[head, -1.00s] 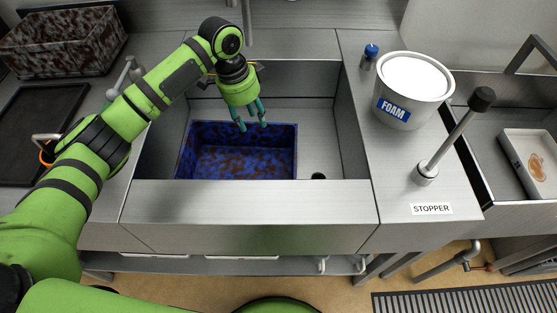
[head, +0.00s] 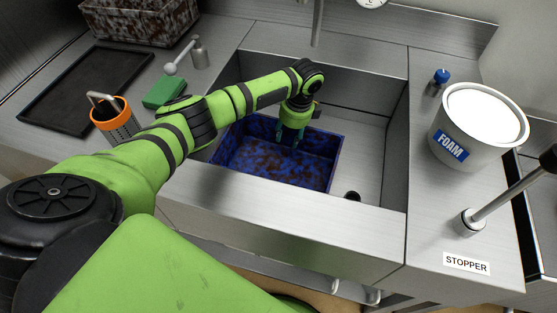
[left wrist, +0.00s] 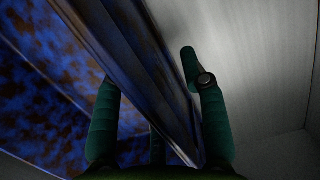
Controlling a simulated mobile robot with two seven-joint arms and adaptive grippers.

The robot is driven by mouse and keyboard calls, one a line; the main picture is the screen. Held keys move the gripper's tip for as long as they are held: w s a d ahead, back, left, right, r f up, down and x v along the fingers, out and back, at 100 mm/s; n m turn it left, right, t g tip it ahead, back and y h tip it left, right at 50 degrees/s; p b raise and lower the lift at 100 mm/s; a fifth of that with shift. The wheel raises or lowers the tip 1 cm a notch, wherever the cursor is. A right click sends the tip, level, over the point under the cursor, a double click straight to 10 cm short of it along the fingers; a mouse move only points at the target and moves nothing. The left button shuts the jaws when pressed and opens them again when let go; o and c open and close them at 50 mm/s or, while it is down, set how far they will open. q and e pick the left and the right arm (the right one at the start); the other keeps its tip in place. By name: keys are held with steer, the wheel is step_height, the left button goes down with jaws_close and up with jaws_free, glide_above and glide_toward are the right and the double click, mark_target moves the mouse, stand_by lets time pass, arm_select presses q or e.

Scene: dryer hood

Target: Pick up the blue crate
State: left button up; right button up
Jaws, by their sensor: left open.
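The blue crate (head: 320,152), mottled with brown stains, sits upright inside the steel sink. My left gripper (head: 289,142) points down at its back wall in the head view. In the left wrist view the fingers of my left gripper (left wrist: 150,80) are apart, with the crate's wall (left wrist: 135,65) running between them. The stained inside of the crate lies on the left there, and the bare sink wall on the right. Whether a finger touches the wall, I cannot tell. My right gripper is in neither view.
The sink's front edge (head: 285,207) and side walls surround the crate. A faucet (head: 317,22) hangs behind it. A FOAM tub (head: 478,120) and a stopper lever (head: 500,205) stand on the right. A green block (head: 163,92) and an orange-rimmed basket (head: 118,122) are on the left.

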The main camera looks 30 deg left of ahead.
arm_select(q)
steer(key=shift+c, duration=0.4)
jaws_close()
steer(key=shift+r, duration=0.1)
